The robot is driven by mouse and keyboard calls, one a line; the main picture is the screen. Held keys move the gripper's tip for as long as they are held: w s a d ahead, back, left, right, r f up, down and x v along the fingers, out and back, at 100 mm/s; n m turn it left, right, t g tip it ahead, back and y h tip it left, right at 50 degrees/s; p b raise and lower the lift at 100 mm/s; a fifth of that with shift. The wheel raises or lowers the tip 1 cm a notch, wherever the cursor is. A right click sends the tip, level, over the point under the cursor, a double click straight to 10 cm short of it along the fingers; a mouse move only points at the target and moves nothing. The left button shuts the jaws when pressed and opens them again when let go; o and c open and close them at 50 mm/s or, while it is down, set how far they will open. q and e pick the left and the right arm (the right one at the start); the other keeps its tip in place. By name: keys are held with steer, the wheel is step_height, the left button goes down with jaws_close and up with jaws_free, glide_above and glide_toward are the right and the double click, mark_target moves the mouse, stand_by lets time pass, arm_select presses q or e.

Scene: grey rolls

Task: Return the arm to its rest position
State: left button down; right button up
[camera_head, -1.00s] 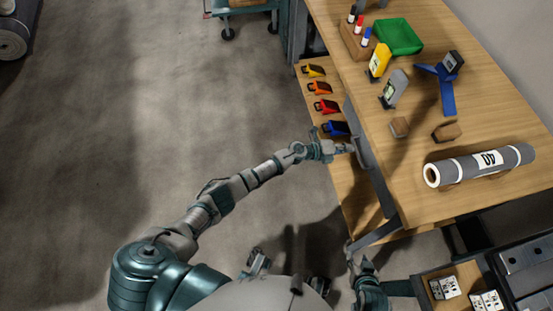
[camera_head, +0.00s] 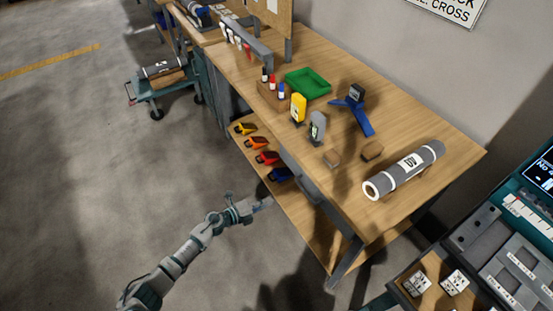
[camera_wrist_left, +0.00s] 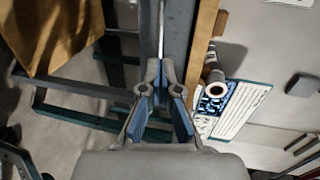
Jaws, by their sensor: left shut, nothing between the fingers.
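My left arm comes in from the lower left of the head view. Its gripper (camera_head: 262,203) is shut and empty, beside the front edge of the wooden workbench (camera_head: 440,135), over the lower shelf side. In the left wrist view the gripper's fingers (camera_wrist_left: 161,75) point at a grey rail and thin bar of the bench. My right gripper is not in view.
A grey roll (camera_head: 405,170) lies on the bench, with a green tray (camera_head: 307,84) and a blue stand (camera_head: 357,116) behind. Coloured bins (camera_head: 267,157) sit on the lower shelf. A cart (camera_head: 165,85) stands far left. Floor at left is clear.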

arm_select(q)
steer(key=s+a+f+n+t+y+p, duration=0.1)
steer(key=s+a+f+n+y+p, duration=0.1)
steer(key=s+a+f+n+y, duration=0.55)
steer(key=s+a+f+n+t+y+p, duration=0.15)
steer(key=s+a+f+n+y, duration=0.3)
steer(key=f+n, duration=0.55)
steer(key=s+a+f+n+g+p, duration=0.1)
steer(key=s+f+n+g, duration=0.2)
steer(key=s, duration=0.7)
steer(key=s+a+f+n+g, duration=0.1)
steer(key=s+f+n+g, duration=0.2)
steer(key=s, duration=0.7)
steer(key=s+a+f+n+g+p, duration=0.1)
steer(key=s+f+n+g, duration=0.2)
steer(key=s, duration=0.7)
steer(key=shift+s+f+g+y+p, duration=0.2)
steer(key=shift+f+g+y+p, duration=0.15)
steer(key=shift+f, duration=0.25)
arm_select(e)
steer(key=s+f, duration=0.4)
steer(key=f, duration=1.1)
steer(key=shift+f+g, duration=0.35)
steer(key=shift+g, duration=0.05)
